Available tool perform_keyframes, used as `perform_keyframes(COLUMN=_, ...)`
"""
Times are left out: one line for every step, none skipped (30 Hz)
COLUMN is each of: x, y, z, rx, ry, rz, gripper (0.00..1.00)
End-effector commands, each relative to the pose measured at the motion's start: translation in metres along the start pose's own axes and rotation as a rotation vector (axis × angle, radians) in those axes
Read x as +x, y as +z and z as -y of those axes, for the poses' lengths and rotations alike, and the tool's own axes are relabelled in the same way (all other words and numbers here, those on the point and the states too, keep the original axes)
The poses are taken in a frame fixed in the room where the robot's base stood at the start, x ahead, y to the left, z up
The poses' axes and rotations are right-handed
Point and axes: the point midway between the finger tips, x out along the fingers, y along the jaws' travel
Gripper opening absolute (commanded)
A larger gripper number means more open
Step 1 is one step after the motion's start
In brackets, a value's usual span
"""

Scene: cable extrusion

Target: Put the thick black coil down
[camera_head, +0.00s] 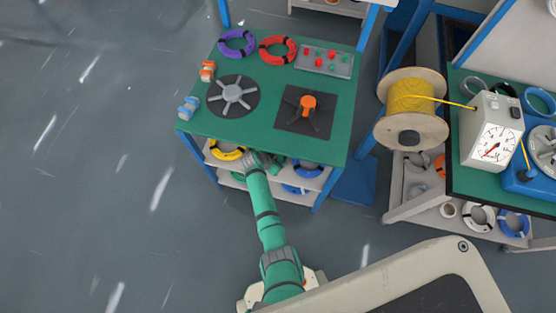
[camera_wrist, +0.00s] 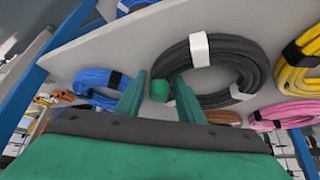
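The thick black coil (camera_wrist: 254,60), with white bands, appears to lie on a pale grey shelf board (camera_wrist: 110,52) in the wrist view. My gripper (camera_wrist: 160,82) has its two green fingers apart at the coil's left side. The right fingertip overlaps the coil's left rim; whether either finger touches it is unclear. A small round green piece (camera_wrist: 159,91) shows between the fingers. In the head view my gripper (camera_head: 262,160) is at the front of the shelves under the green-topped table, and the black coil is hidden there.
Blue (camera_wrist: 92,80), yellow (camera_wrist: 298,68) and pink (camera_wrist: 284,116) coils lie near the black one. Blue table legs (camera_head: 328,190) stand beside the shelves. The green tabletop (camera_head: 270,80) overhangs them. A wooden cable spool (camera_head: 411,135) stands at the right.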

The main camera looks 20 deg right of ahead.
Motion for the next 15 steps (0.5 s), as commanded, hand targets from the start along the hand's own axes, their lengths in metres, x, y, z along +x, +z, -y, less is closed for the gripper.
perform_keyframes(x=0.0, y=0.0, z=0.0, rx=0.0, ry=0.0, rz=0.0, gripper=0.45)
perform_keyframes(x=0.0, y=0.0, z=0.0, rx=0.0, ry=0.0, rz=0.0, gripper=0.45)
perform_keyframes(x=0.0, y=0.0, z=0.0, rx=0.0, ry=0.0, rz=0.0, gripper=0.45)
perform_keyframes(x=0.0, y=0.0, z=0.0, rx=0.0, ry=0.0, rz=0.0, gripper=0.45)
perform_keyframes(x=0.0, y=0.0, z=0.0, rx=0.0, ry=0.0, rz=0.0, gripper=0.45)
perform_keyframes(x=0.0, y=0.0, z=0.0, rx=0.0, ry=0.0, rz=0.0, gripper=0.45)
perform_keyframes(x=0.0, y=0.0, z=0.0, rx=0.0, ry=0.0, rz=0.0, gripper=0.45)
perform_keyframes(x=0.0, y=0.0, z=0.0, rx=0.0, ry=0.0, rz=0.0, gripper=0.45)
perform_keyframes(x=0.0, y=0.0, z=0.0, rx=0.0, ry=-0.001, rz=0.0, gripper=0.45)
perform_keyframes(x=-0.001, y=0.0, z=0.0, rx=0.0, ry=-0.001, rz=0.0, gripper=0.45)
perform_keyframes(x=-0.002, y=0.0, z=0.001, rx=0.001, ry=-0.001, rz=-0.001, gripper=0.45)
perform_keyframes(x=-0.004, y=0.0, z=0.001, rx=0.001, ry=-0.002, rz=-0.001, gripper=0.45)
perform_keyframes(x=-0.005, y=0.0, z=0.001, rx=0.001, ry=-0.003, rz=-0.001, gripper=0.45)
perform_keyframes(x=-0.008, y=0.0, z=0.001, rx=0.001, ry=-0.003, rz=-0.001, gripper=0.45)
perform_keyframes(x=-0.012, y=0.0, z=0.001, rx=0.001, ry=-0.003, rz=-0.001, gripper=0.45)
